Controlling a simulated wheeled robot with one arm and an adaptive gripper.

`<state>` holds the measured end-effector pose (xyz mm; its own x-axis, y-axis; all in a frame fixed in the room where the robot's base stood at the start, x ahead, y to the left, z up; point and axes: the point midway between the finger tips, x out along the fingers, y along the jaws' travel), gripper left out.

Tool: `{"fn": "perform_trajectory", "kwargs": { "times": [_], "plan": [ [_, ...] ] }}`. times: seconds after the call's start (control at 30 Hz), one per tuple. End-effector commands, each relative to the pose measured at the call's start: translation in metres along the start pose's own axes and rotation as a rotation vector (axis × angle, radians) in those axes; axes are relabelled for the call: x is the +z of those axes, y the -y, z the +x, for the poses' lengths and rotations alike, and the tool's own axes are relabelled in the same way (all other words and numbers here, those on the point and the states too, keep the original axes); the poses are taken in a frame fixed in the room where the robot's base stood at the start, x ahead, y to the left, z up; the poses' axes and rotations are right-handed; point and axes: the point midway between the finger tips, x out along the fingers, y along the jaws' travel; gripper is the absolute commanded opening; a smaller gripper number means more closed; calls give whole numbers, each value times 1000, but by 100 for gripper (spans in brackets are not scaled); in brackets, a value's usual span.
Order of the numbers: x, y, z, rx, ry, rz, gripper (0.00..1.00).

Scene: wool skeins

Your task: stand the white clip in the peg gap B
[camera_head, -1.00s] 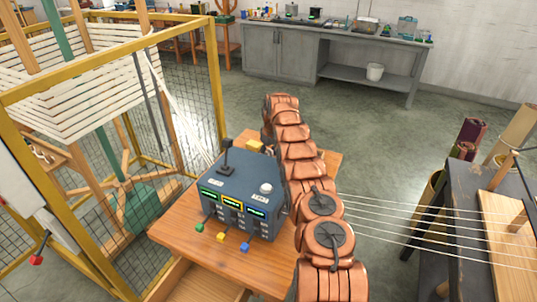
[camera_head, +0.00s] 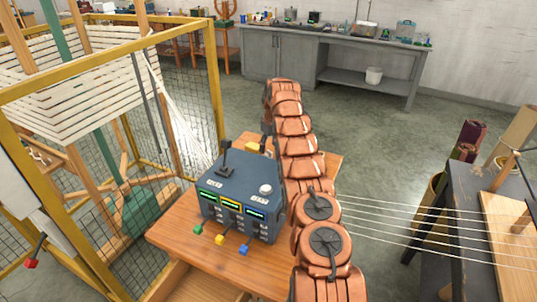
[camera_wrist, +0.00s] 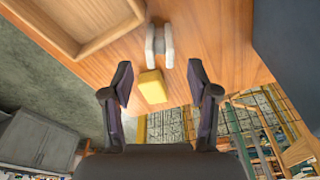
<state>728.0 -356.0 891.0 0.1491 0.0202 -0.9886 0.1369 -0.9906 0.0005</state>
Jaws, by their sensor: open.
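A small pale grey-white piece (camera_wrist: 160,42), apparently the white clip, lies on the wooden table top in the wrist view. It is beyond my gripper's fingertips, next to a yellow block (camera_wrist: 152,86). My gripper (camera_wrist: 160,82) is open, its two dark fingers apart with nothing held. The yellow block shows between and slightly beyond the fingertips. In the head view the yellow block (camera_head: 255,146) sits behind the console, while the clip and my gripper are hidden there. Pegs stand on a board (camera_head: 513,240) at the right, but I cannot tell which gap is B.
A blue-grey console (camera_head: 240,200) with levers stands on the wooden table (camera_head: 175,235). A yellow-framed mesh cage (camera_head: 215,100) with a white skein is at left. Thin threads (camera_head: 400,215) run from beside my arm to the dark bench at right. A wooden tray (camera_wrist: 80,30) shows in the wrist view.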

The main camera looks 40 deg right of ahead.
Motion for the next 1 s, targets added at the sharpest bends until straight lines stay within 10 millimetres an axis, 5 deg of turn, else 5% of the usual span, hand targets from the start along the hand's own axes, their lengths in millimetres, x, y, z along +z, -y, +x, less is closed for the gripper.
{"fn": "perform_trajectory", "kwargs": {
  "times": [0.37,1.0],
  "plan": [
    [-5,0,-31,0,1,0,65],
    [-1,-1,17,1,2,0,65]
  ]
}}
